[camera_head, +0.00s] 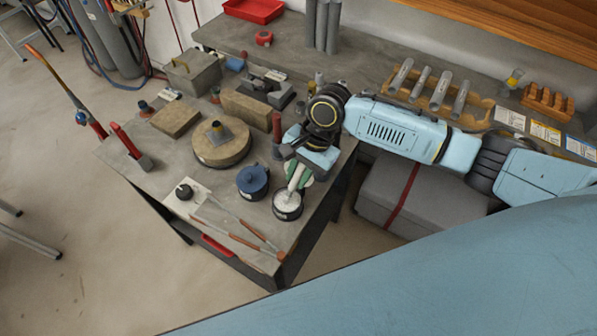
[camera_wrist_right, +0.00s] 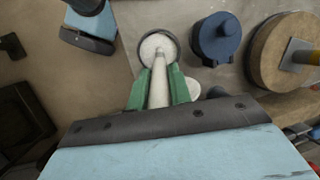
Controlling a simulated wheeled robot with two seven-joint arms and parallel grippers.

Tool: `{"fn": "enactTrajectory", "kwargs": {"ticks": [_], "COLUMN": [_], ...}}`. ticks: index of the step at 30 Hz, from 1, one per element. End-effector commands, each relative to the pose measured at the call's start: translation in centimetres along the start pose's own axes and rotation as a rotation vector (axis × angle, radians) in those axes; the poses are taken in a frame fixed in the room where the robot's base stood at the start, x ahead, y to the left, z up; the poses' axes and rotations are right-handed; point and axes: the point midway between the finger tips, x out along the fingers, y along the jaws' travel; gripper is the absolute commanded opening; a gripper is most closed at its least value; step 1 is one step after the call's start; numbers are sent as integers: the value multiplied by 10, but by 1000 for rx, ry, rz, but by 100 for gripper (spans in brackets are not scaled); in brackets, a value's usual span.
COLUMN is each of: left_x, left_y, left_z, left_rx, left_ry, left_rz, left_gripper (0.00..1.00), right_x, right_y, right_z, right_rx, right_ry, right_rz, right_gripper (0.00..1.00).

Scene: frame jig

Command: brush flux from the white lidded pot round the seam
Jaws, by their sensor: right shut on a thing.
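My right gripper (camera_head: 298,174), with green fingers, is shut on a pale brush handle (camera_wrist_right: 158,82) that slants down. The brush's lower end is at the mouth of a dark-rimmed pot with a white top (camera_head: 288,205); in the right wrist view the pot's rim (camera_wrist_right: 145,52) shows. I cannot tell how deep the brush reaches. A white disc (camera_wrist_right: 194,88) lies partly hidden beside the fingers. A round tan plate (camera_head: 236,153) carries a grey flanged piece with a yellow part (camera_head: 217,132). What seems my left gripper's body (camera_wrist_right: 90,28) shows; its fingers are hidden.
A blue lidded pot (camera_head: 252,182) stands close left of the dark-rimmed pot. Thin rods with orange-brown ends (camera_head: 255,240) lie near the table's front edge. Tan blocks (camera_head: 176,119) and a grey box (camera_head: 193,72) stand farther back.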

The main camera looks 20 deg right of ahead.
Motion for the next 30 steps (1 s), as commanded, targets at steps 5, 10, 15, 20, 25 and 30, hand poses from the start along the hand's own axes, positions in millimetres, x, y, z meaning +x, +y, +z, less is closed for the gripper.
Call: {"fn": "enactTrajectory", "kwargs": {"ticks": [5, 10, 15, 20, 25, 30], "left_x": [-1, -2, -3, -4, -5, -6], "left_y": [0, 0, 0, 0, 0, 0], "left_z": [0, 0, 0, -1, -1, -1], "left_rx": [0, 0, 0, 0, 0, 0], "left_ry": [0, 0, 0, 1, 1, 1], "left_rz": [0, 0, 0, 0, 0, 0], "left_gripper": [36, 36, 36, 36, 36, 36], "right_x": [1, 2, 2, 2, 2, 3], "right_y": [1, 1, 2, 2, 2, 3], "right_z": [0, 0, 0, 0, 0, 0], "right_rx": [1, 1, 1, 1, 1, 1], "right_ry": [1, 1, 1, 0, 0, 0], "right_rz": [3, 3, 4, 5, 6, 7], "right_gripper": [0, 0, 0, 0, 0, 0]}}
